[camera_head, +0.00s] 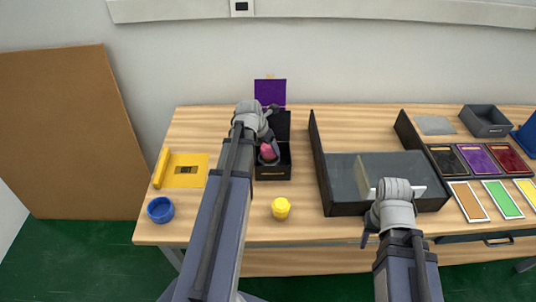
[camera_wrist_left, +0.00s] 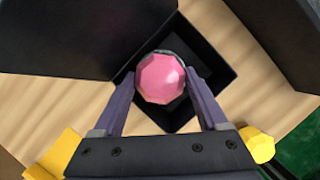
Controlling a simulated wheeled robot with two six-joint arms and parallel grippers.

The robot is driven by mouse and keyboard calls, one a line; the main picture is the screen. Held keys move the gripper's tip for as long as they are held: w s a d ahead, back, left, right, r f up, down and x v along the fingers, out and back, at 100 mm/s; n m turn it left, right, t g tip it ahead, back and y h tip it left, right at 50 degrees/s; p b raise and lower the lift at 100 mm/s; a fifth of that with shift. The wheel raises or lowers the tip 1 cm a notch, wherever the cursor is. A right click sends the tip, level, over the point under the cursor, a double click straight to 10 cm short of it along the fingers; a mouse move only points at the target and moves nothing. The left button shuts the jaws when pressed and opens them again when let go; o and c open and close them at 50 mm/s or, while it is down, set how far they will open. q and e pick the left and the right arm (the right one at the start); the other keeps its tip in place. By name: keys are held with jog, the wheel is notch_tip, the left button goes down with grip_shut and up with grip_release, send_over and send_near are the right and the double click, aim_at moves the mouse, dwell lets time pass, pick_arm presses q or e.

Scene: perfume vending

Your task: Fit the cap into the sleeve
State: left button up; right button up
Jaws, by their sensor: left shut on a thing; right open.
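The pink faceted cap (camera_head: 268,152) is held by my left gripper (camera_head: 266,148). The cap also shows in the left wrist view (camera_wrist_left: 160,79), between the two fingertips. The black square-walled sleeve (camera_head: 272,172) stands on the table beneath it. In the left wrist view the cap lies over the sleeve's dark opening (camera_wrist_left: 205,62); I cannot tell how deep it sits. The cap and fingers hide part of the opening. My right gripper (camera_head: 392,198) is open over the front of the grey tray; its fingers are mostly hidden behind its wrist.
A purple panel (camera_head: 270,92) stands behind the sleeve. A yellow faceted piece (camera_head: 281,208), a blue ring (camera_head: 160,210) and a yellow sheet (camera_head: 188,172) lie nearby. The grey tray (camera_head: 340,185) is to the right, with colour cards (camera_head: 478,160) beyond. The front-left table strip is mostly clear.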

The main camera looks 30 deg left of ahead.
aim_at(268, 153)
pick_arm(q)
jog(key=shift+f+b, duration=1.1)
jog(key=shift+f, duration=0.35)
jog(key=shift+f+b, duration=0.4)
jog(key=o, duration=1.3)
jog(key=shift+r, duration=0.2)
jog(key=shift+r+p, duration=0.45)
jog(key=shift+p, duration=0.25)
jog(key=p+v, duration=1)
jog(key=v, duration=0.1)
jog(key=shift+s+r+p, duration=0.2)
jog(key=shift+p, duration=0.1)
